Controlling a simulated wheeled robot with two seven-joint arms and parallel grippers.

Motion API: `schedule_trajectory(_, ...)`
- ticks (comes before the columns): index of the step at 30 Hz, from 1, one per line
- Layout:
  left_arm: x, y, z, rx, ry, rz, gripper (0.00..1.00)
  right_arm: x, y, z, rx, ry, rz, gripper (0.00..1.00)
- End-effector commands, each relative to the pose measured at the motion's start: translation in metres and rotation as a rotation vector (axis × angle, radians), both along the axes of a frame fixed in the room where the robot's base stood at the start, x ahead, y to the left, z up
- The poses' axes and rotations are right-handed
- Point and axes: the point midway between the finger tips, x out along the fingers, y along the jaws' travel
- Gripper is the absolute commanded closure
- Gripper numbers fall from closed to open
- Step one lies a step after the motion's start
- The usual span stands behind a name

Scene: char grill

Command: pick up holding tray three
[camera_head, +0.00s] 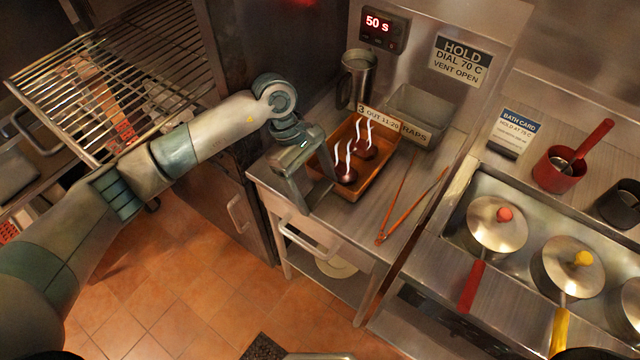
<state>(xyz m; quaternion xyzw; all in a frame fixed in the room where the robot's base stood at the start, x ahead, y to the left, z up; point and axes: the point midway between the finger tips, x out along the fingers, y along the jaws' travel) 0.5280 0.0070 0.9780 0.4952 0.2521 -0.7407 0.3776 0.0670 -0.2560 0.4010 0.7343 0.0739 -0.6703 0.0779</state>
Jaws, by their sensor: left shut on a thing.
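Holding tray three is an orange-brown tray (374,179) on the steel counter, with a tag (379,122) at its far edge reading "3 OUT 11:20". Two dark round pieces (347,174) lie in it with white wavy steam marks above them. My left gripper (317,188) comes in from the left and is shut on the tray's left side; its fingers hide part of that edge. The tray looks level and at counter height; I cannot tell whether it touches the counter. My right gripper is not in view.
A grey metal bin (421,108) and a metal cup (357,78) stand behind the tray. Tongs (400,212) lie close to its right. Lidded pots (497,232) sit further right. A timer (384,30) shows 50 s. A wire rack (120,70) is at left.

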Motion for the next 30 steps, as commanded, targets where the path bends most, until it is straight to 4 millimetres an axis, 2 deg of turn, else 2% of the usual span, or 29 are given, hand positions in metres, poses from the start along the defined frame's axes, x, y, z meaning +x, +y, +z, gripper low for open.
schedule_trajectory(10, -0.001, -0.001, 0.035, -0.001, -0.002, -0.002, 0.62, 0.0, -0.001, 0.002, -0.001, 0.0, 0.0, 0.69)
schedule_trajectory(17, -0.025, -0.019, 0.052, -0.003, -0.003, -0.005, 0.62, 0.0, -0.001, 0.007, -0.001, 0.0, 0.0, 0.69)
schedule_trajectory(24, -0.061, -0.045, 0.078, -0.004, -0.003, -0.007, 0.62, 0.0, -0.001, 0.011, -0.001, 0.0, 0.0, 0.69)
schedule_trajectory(30, -0.083, -0.062, 0.094, -0.002, -0.002, -0.004, 0.62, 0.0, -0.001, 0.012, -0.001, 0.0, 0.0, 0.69)
